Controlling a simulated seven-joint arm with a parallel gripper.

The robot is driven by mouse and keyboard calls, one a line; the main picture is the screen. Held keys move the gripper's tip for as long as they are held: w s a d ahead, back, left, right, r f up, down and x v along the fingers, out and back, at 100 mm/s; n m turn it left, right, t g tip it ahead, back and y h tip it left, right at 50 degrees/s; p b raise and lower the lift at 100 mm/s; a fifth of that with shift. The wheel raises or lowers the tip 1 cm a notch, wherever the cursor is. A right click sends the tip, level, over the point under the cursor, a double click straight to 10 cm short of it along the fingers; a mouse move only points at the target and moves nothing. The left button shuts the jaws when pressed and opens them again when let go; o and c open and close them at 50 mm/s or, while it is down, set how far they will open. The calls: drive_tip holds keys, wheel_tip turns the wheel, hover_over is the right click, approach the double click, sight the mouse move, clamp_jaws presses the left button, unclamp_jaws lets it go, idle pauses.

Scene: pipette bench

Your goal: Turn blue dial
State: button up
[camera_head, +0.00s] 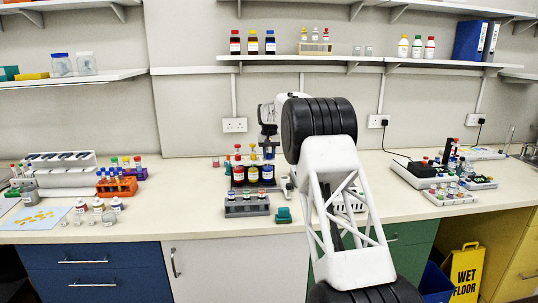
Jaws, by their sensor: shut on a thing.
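My gripper (268,146) is small in the view, pointing down over the right end of a dark stand (238,186) in the middle of the bench. The stand holds dark bottles with pale labels and coloured tops. The gripper is shut at the top of the rightmost bottle (268,173), where a small blue part, taken as the blue dial (268,157), shows just below the fingers. My arm covers the bench to the right of it. The dial's turn angle is too small to tell.
A grey rack (246,208) with small vials stands in front, with a green block (284,215) to its right. An orange rack (117,187) and white bottles are on the left. Black and white equipment (415,174) is on the right. Shelves hang above. The bench between left items and stand is clear.

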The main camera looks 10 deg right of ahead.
sight(269, 154)
drive_tip(key=o, duration=0.9)
drive_tip(key=shift+r, duration=3.9)
